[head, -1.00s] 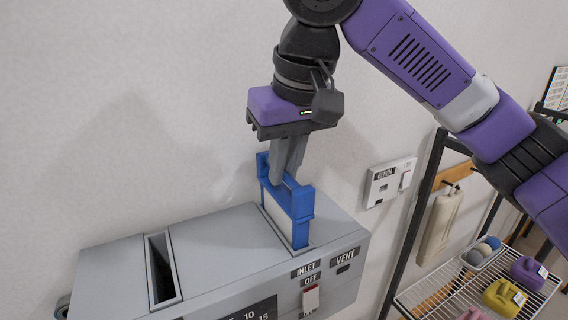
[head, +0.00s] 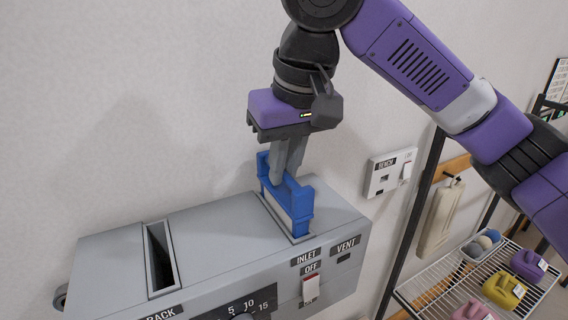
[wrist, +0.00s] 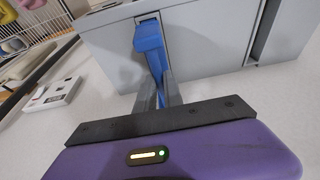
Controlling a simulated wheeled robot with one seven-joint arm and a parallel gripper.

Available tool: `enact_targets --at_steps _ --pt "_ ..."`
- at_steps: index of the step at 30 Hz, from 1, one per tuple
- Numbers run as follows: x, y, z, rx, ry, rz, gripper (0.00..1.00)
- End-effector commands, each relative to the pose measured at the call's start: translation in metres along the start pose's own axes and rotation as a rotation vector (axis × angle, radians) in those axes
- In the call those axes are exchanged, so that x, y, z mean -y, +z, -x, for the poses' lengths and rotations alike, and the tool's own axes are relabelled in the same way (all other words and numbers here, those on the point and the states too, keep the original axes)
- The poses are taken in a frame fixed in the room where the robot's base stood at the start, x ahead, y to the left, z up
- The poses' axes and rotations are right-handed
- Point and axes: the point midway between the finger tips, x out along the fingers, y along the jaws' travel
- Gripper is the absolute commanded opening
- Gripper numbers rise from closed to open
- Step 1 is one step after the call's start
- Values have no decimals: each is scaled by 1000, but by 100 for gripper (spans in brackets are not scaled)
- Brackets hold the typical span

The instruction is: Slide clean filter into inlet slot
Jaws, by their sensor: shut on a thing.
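In the wrist view, the filter (wrist: 149,48) shows as a blue strip between the fingers and the slot. The lower part of the filter is hidden in the unit.
The grey unit (head: 210,243) has a second, empty slot (head: 161,258) at its left. INLET and VENT labels and a white switch (head: 311,289) are on its front. A wall switch panel (head: 390,172) and a wire shelf (head: 450,293) with jugs stand to the right.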

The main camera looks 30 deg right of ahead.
Motion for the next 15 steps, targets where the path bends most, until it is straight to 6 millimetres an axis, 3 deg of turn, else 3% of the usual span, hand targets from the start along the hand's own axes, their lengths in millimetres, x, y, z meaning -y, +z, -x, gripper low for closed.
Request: enact_targets --at_steps 15 --pt "0 4 -12 0 0 0 0"
